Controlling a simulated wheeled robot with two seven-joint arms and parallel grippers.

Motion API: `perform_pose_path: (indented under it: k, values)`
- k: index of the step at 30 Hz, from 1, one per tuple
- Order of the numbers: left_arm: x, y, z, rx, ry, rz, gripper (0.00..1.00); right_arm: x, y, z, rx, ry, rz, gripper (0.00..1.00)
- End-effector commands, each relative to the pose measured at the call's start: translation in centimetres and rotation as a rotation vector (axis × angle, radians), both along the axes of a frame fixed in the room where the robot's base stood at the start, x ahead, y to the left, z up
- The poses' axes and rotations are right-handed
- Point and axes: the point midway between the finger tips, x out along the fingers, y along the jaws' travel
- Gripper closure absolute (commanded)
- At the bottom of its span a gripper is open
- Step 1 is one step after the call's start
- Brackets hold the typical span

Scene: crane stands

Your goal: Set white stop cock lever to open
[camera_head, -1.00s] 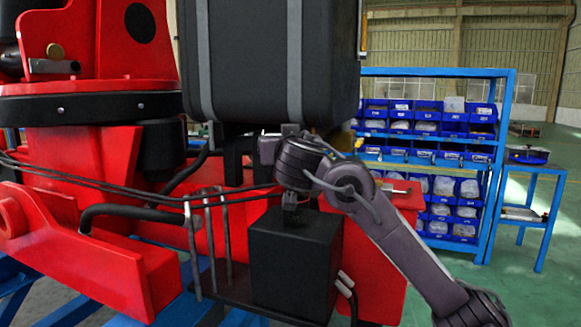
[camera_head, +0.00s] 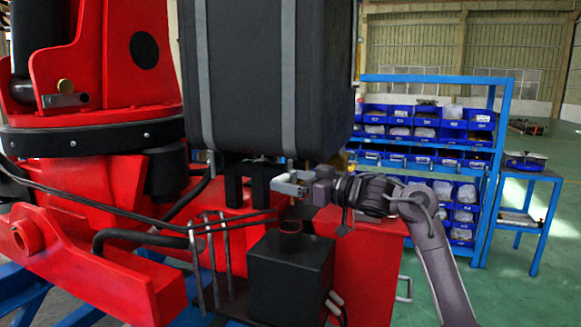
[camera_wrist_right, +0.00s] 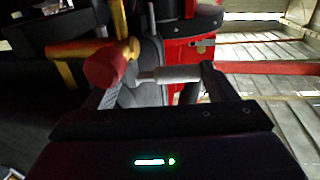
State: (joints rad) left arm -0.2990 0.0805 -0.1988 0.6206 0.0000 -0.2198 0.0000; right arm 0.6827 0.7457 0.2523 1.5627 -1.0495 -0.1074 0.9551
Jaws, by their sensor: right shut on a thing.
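My right gripper (camera_head: 288,183) reaches in from the right, just under the big black tank, with its fingers pointing left. In the right wrist view the gripper (camera_wrist_right: 160,88) has a pale grey-white bar (camera_wrist_right: 172,74) lying crosswise between its fingers, which looks like the white stop cock lever. A red round knob (camera_wrist_right: 104,68) sits by the left finger, with a yellow pipe (camera_wrist_right: 68,70) beside it. In the head view the lever cannot be made out behind the gripper and tank. My left gripper is not in view.
The black tank (camera_head: 268,80) hangs close above the gripper. Metal rods (camera_head: 213,262) and black hoses (camera_head: 135,236) lie left on the red crane body. Blue shelving (camera_head: 425,130) stands behind right.

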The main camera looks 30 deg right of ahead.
Motion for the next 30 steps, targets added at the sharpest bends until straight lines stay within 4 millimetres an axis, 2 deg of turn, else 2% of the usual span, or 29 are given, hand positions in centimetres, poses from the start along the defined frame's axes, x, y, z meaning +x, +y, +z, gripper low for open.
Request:
perform_pose_path:
  k: [1,9,28,29,30]
  values:
    - [-0.1,0.0,0.9,0.0,0.002,0.0,0.64,0.0,-0.3,0.4,-0.001,0.002,0.027,0.62]
    - [-0.2,0.0,2.4,0.0,0.003,-0.001,0.64,-0.2,-0.6,0.3,-0.003,-0.002,0.148,0.62]
    - [-0.2,-0.1,2.8,0.0,0.003,-0.002,0.64,-0.3,-0.6,0.0,-0.005,-0.003,0.194,0.62]
    - [-0.2,0.0,2.8,0.0,0.003,-0.002,0.64,-0.3,-0.6,0.0,-0.005,-0.003,0.194,0.17]
    - [-0.2,-0.1,2.8,0.0,0.003,-0.002,0.64,-0.3,-0.6,0.0,-0.005,-0.003,0.194,0.12]
